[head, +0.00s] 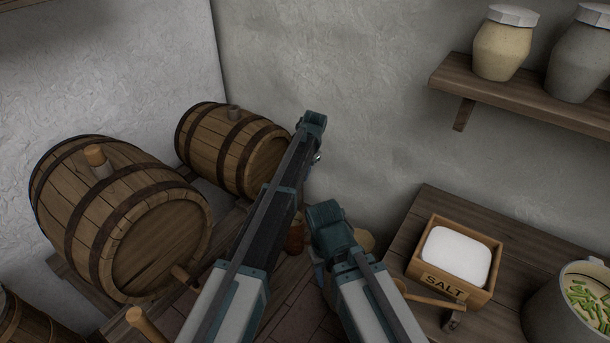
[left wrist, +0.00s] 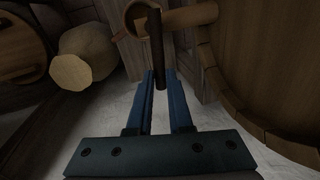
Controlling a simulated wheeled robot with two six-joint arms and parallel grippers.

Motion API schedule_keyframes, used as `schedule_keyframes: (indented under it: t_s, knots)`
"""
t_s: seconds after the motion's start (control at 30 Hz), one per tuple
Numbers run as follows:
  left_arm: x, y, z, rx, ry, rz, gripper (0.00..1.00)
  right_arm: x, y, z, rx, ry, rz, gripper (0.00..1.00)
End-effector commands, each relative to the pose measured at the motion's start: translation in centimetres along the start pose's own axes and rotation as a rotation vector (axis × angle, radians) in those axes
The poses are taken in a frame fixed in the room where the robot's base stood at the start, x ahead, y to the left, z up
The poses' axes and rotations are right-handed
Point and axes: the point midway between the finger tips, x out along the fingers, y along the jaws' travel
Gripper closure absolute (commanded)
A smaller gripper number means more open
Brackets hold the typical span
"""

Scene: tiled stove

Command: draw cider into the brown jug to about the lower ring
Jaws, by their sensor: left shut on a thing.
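Two wooden barrels lie on their sides at the left of the head view, a near one (head: 115,220) and a far one (head: 225,150). The near one has a wooden tap (head: 183,272) low on its front. In the left wrist view a wooden tap (left wrist: 190,17) sticks out from a barrel (left wrist: 265,60). My left gripper (left wrist: 160,78) is shut on a dark upright rod (left wrist: 157,40) at this tap's end, which looks like its handle. A reddish-brown vessel (head: 296,236), perhaps the jug, is mostly hidden behind my left arm. Its filling cannot be seen. My right gripper is hidden.
A salt box (head: 452,260) and a grey pot of green beans (head: 565,305) stand on the wooden table (head: 500,225) at right. A wall shelf (head: 520,98) holds two covered jars. A pale rounded object (left wrist: 85,55) is left of my left gripper.

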Motion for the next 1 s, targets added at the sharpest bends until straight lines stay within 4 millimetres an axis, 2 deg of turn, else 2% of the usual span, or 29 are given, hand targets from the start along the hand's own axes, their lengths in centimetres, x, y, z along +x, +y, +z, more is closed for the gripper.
schedule_keyframes:
  t_s: [0.3,0.83,0.87,1.0]
  knots:
    - [0.12,-0.59,-0.01,-0.101,-0.021,0.0,1.0,0.01,0.0,0.0,0.0,0.0,0.0,0.5]
    - [0.14,-0.7,0.02,-0.119,-0.024,0.0,1.0,0.0,0.0,0.0,0.0,0.0,0.0,0.5]
    - [0.14,-0.7,0.02,-0.119,-0.024,0.0,0.76,0.0,0.0,0.0,0.0,0.0,0.0,0.5]
    - [0.14,-0.69,0.01,-0.118,-0.024,0.0,0.52,0.0,0.0,0.0,0.0,0.0,0.0,0.5]
